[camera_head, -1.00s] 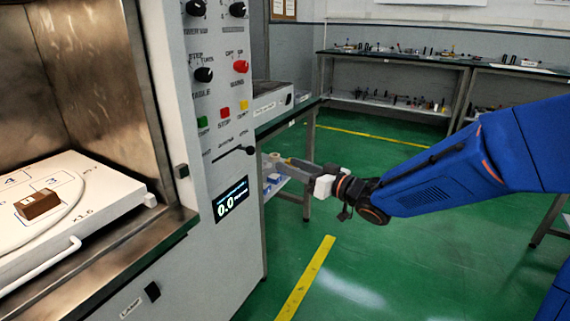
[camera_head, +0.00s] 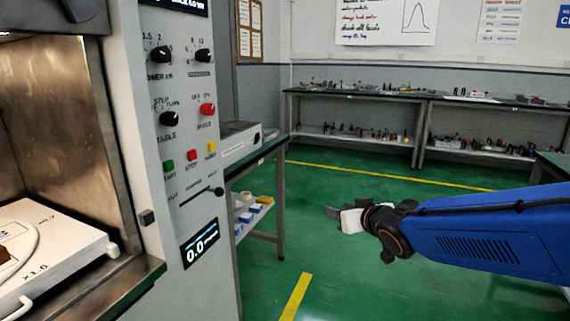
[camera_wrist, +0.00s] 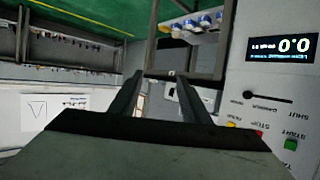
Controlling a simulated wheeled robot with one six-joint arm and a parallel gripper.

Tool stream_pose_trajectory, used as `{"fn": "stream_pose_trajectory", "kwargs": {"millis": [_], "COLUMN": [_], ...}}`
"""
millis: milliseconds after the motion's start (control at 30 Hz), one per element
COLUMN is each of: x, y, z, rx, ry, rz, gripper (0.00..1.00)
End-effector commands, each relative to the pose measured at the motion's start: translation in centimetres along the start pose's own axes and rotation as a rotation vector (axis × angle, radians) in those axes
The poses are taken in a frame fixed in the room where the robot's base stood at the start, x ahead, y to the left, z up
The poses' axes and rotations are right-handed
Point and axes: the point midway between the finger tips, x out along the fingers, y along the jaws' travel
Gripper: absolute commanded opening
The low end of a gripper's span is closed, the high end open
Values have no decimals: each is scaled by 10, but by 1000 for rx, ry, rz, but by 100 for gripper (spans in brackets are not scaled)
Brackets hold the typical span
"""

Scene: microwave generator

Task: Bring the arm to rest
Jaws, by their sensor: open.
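My blue arm (camera_head: 490,238) reaches in from the right in the head view. My gripper (camera_head: 332,212) is at its left end, in free space over the green floor, to the right of the microwave generator's panel (camera_head: 185,130). In the wrist view the two dark fingers of my gripper (camera_wrist: 158,95) stand apart with nothing between them. The wrist view looks upside down, with the panel's display reading 0.0 (camera_wrist: 281,46) at the upper right.
The open chamber holds a white tray (camera_head: 60,250) with a brown block (camera_head: 6,255) at the left edge. A side bench (camera_head: 262,150) with blue and white bins (camera_head: 250,210) stands behind the panel. Long benches (camera_head: 360,95) line the back wall. Open floor lies between.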

Motion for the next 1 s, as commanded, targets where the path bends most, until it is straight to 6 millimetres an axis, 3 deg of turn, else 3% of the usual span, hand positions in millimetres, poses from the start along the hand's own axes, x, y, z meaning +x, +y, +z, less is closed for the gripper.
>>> {"fn": "stream_pose_trajectory", "kwargs": {"millis": [100, 200, 367, 600, 700, 833, 1000], "x": [-40, -74, -134, -223, -251, -273, -282], "y": [34, 55, 72, 61, 50, 38, 33], "z": [22, 46, 91, 158, 178, 195, 201], "rx": [19, 43, 90, 172, 197, 218, 225], "ry": [-101, -199, -365, -613, -690, -755, -781], "rz": [113, 187, 264, 282, 264, 240, 229], "gripper": [43, 43, 43, 43, 43, 43, 43]}}
